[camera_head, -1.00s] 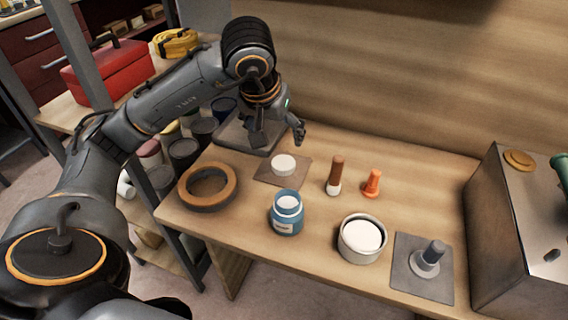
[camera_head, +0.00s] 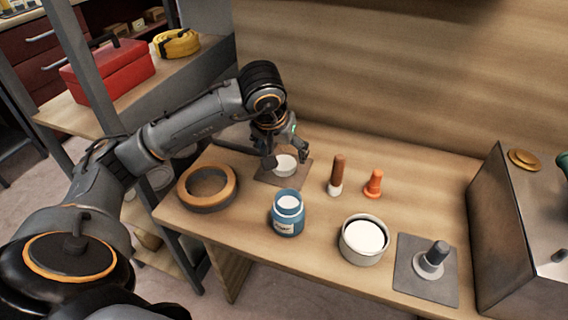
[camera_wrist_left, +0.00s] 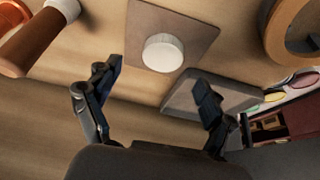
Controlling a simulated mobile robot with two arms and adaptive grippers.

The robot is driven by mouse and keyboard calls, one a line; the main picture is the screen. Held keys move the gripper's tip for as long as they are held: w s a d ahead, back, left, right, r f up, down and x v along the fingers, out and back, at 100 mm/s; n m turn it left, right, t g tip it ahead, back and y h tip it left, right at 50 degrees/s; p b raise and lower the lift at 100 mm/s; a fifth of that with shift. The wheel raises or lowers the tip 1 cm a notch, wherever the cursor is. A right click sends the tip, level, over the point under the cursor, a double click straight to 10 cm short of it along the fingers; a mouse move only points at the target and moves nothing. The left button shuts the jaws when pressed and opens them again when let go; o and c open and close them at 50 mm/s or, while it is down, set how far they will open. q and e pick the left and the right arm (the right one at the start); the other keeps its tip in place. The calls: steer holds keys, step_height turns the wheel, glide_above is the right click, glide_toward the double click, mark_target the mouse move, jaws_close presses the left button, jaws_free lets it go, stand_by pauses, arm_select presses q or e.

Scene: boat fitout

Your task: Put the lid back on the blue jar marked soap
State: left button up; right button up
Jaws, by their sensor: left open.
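The blue jar (camera_head: 288,215) stands open and upright near the front of the bench, with white contents and a pale label too small to read. A round white lid (camera_head: 284,166) lies on a brown square mat (camera_head: 265,177) behind the jar. It also shows in the wrist view (camera_wrist_left: 163,53), between and beyond the fingertips. My left gripper (camera_head: 287,160) is open and empty, with its fingers around the lid's far side in the head view. In the wrist view the open fingers (camera_wrist_left: 158,82) are apart from the lid. My right gripper is not in view.
A brown-handled tool (camera_head: 336,176) and an orange plug (camera_head: 373,184) stand to the right. A white-filled tin (camera_head: 345,243), a grey plate with a post (camera_head: 411,283) and a metal box (camera_head: 515,240) are further right.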

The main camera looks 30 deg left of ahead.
mark_target(284, 163)
arm_select(q)
steer(key=x, duration=0.5)
steer(key=shift+s+a+f+b, duration=0.1)
steer(key=shift+a+f+b, duration=0.1)
steer(key=shift+b, duration=0.15)
steer(key=shift+r, duration=0.1)
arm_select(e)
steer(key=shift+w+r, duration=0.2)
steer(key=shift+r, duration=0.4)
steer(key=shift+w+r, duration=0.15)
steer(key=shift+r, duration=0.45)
arm_select(q)
steer(key=c, duration=1)
